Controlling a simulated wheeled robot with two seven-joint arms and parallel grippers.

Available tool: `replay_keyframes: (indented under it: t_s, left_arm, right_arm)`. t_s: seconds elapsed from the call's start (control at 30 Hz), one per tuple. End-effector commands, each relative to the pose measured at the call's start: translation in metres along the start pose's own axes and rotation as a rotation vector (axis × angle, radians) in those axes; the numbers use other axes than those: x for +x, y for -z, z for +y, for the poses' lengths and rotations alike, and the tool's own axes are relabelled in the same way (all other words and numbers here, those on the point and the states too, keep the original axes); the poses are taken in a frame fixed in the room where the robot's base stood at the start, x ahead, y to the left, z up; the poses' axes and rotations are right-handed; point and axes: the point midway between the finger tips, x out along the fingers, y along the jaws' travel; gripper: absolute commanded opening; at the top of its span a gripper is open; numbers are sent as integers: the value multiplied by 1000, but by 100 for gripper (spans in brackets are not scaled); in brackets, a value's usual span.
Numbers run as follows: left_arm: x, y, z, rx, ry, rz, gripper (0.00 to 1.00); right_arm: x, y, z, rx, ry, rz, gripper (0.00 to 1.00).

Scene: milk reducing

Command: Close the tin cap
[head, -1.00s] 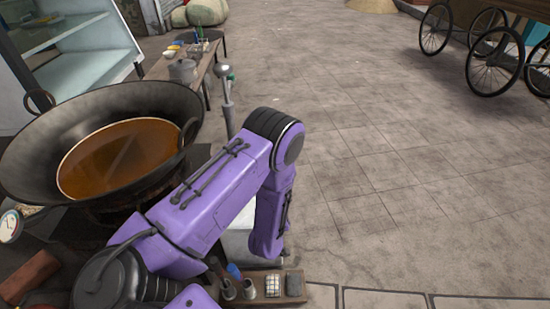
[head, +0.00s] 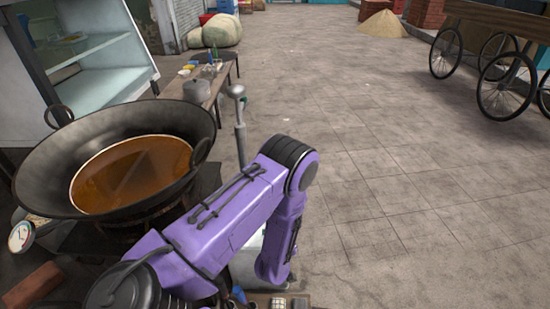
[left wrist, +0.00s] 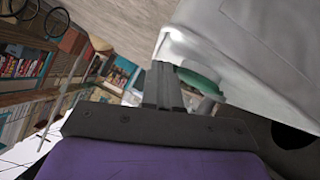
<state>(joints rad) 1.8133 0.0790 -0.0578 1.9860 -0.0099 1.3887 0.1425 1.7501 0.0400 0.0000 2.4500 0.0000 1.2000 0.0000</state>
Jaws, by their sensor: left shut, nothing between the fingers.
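In the left wrist view my left gripper (left wrist: 165,82) is shut and empty, its fingers together. A pale metal surface (left wrist: 255,45), which looks like the tin, is close on the right of the fingers. A green round piece (left wrist: 200,80), possibly the cap, shows just beside the fingertips; I cannot tell whether they touch or how it is seated. In the head view my purple left arm hides the gripper, and only a pale part of the tin (head: 246,258) shows behind the arm. My right gripper is not in view.
A large black wok (head: 40,165) of brown liquid stands left of my arm. A glass cabinet (head: 95,75) and a low bench (head: 215,88) are beyond it. A wheeled cart (head: 495,60) stands at far right. The paved floor (head: 380,150) in the middle is clear.

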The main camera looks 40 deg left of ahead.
Motion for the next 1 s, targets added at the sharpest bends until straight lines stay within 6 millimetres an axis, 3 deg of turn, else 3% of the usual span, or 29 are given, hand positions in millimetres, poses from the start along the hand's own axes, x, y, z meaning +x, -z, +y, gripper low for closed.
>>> replay_keyframes:
  t_s: [0.2,0.37,0.5,0.8,1.0]
  left_arm:
    - [-4,6,-10,0,1,0,0]
    - [-13,8,-7,2,0,-2,0]
    - [-41,12,7,9,-8,-7,0]
    - [-115,8,5,5,-2,-4,0]
    - [-136,7,5,2,0,-1,0]
  right_arm:
    - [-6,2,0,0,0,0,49]
    - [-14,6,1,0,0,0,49]
    - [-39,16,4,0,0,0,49]
    - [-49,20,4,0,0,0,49]
    - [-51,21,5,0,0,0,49]
